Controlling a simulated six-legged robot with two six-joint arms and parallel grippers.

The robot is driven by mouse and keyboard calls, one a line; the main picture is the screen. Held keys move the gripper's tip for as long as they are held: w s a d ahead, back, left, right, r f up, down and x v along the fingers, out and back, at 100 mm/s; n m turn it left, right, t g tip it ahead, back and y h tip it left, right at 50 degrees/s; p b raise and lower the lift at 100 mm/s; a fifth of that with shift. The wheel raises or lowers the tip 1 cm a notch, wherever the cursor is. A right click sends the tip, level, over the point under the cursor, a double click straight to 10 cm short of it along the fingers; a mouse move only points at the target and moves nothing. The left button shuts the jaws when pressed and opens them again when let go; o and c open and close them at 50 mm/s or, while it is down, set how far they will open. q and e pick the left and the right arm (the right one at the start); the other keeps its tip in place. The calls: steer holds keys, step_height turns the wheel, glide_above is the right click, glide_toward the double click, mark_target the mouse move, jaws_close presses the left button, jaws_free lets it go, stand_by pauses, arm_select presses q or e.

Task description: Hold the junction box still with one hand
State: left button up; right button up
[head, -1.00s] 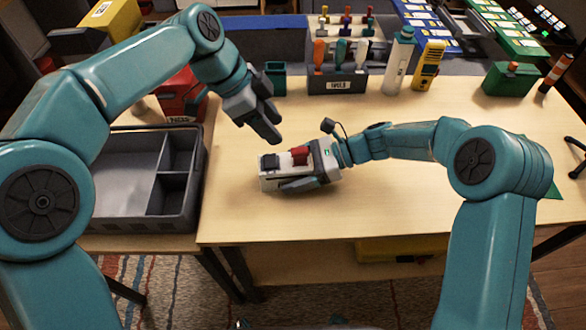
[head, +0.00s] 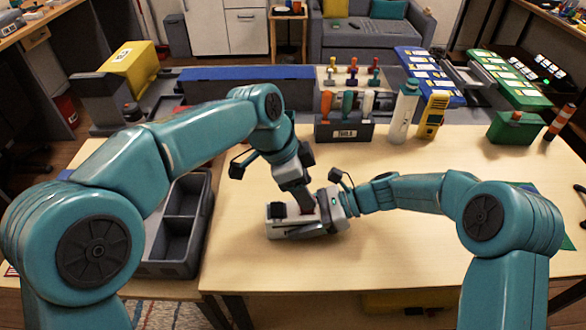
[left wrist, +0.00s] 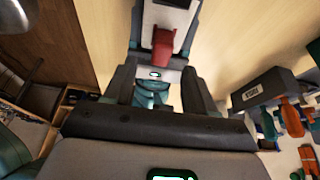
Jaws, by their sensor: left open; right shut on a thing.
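The junction box (head: 276,228), a white and grey box with a black part on its left end, lies on the table in the head view. My right gripper (head: 312,224) is shut on it from the right, one grey finger along its near side. My left gripper (head: 301,203) is open and points down over the box's right part. In the left wrist view, the red part (left wrist: 163,48) on the box (left wrist: 165,18) shows between the open fingers. Whether they touch it I cannot tell. In the head view my left gripper hides the red part.
A grey divided tray (head: 205,225) stands left of the table. A tool holder (head: 343,131), a white bottle (head: 404,112) and a yellow meter (head: 432,115) stand at the back. A green box (head: 515,128) is at the back right. The table front is clear.

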arm_select(q)
steer(key=shift+x, duration=1.9)
jaws_close()
